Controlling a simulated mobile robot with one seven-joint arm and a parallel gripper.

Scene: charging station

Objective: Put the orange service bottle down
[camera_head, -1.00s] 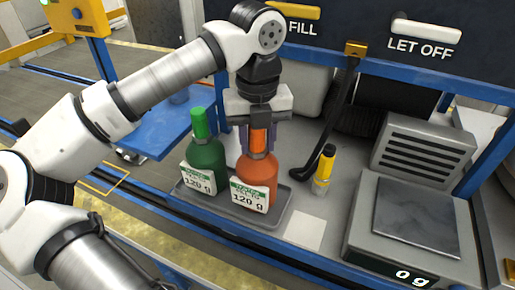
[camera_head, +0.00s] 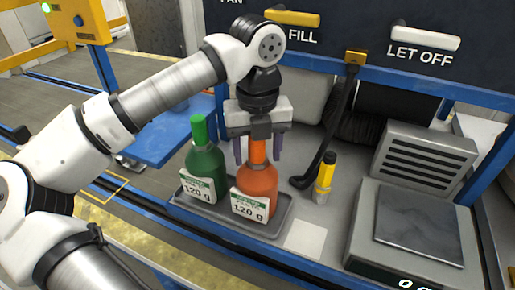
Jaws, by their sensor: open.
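The orange service bottle (camera_head: 259,186) stands upright on a grey tray (camera_head: 277,222), with a white label reading 120 g. A green bottle (camera_head: 204,163) with a similar 120 g label stands upright to its left on the same tray. My gripper (camera_head: 259,157) is right above the orange bottle, pointing down. Its two fingers are spread apart on either side of the bottle's neck, with gaps visible, and hold nothing.
A yellow bottle or marker (camera_head: 324,178) stands right of the tray, beside a black hose (camera_head: 322,160). A white square (camera_head: 304,239) lies on the bench. A scale (camera_head: 408,235) and a vented grey box (camera_head: 424,157) are at the right. A labelled panel (camera_head: 350,35) spans the back.

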